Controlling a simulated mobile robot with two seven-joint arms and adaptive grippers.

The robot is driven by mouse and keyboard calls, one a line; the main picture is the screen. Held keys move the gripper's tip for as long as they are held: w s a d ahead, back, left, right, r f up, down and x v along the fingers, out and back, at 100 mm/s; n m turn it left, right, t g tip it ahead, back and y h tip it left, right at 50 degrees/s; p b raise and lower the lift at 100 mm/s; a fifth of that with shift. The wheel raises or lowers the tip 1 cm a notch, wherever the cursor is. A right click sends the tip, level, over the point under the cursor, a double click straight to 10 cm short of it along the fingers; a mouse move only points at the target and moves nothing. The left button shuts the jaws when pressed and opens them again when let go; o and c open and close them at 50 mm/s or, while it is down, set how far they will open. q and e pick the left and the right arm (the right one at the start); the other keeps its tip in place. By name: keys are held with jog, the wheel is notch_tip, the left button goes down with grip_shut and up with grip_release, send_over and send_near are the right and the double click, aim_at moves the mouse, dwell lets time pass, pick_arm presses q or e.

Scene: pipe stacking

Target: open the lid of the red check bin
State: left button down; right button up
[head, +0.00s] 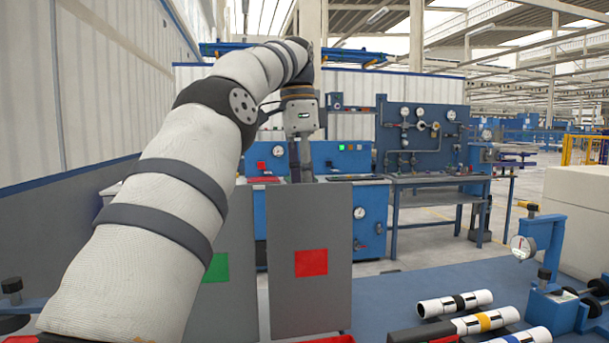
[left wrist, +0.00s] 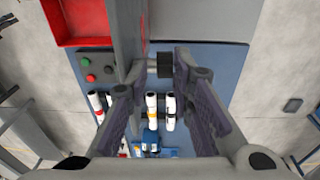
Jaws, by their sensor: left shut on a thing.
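The lid (head: 310,215) of the red check bin is a grey panel with a red square, standing about upright in the head view. A red rim (head: 330,340), likely the bin's, shows at the bottom edge. In the left wrist view the lid (left wrist: 127,30) is seen nearly edge-on beside the open red bin (left wrist: 85,41). My left gripper (head: 302,165) points down at the lid's upper edge, its fingertips partly hidden there. My right gripper is not in view.
A grey panel with a green square (head: 215,267) stands to the left, partly behind my arm. Several striped pipes (head: 455,303) lie at the lower right, near a blue gauge stand (head: 548,265). A button box (left wrist: 97,65) is near the bin. Blue workbenches stand behind.

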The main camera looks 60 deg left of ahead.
aim_at(305, 207)
pick_arm(q)
jog(key=shift+g, duration=0.7)
jog(key=f, duration=0.5)
jog(key=shift+w+a+f, duration=0.25)
jog(key=shift+w+a, duration=0.1)
jog(key=shift+a, duration=0.05)
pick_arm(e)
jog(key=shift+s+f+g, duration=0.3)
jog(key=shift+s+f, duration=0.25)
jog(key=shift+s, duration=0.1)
pick_arm(q)
jog(key=c, duration=0.6)
grip_release()
jog(key=shift+w+f, duration=0.1)
jog(key=shift+a, duration=0.35)
jog(key=c, duration=0.3)
jog(key=shift+w+a+f+h, duration=0.1)
jog(key=shift+a+h, duration=0.15)
jog(key=shift+h, duration=0.05)
jog(key=shift+c, duration=1)
jog(key=shift+d+r, duration=0.2)
jog(key=shift+r, duration=0.25)
jog(key=c, duration=0.3)
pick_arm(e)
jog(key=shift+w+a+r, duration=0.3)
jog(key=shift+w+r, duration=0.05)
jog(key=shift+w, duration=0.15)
pick_arm(q)
jog(key=shift+r, duration=0.1)
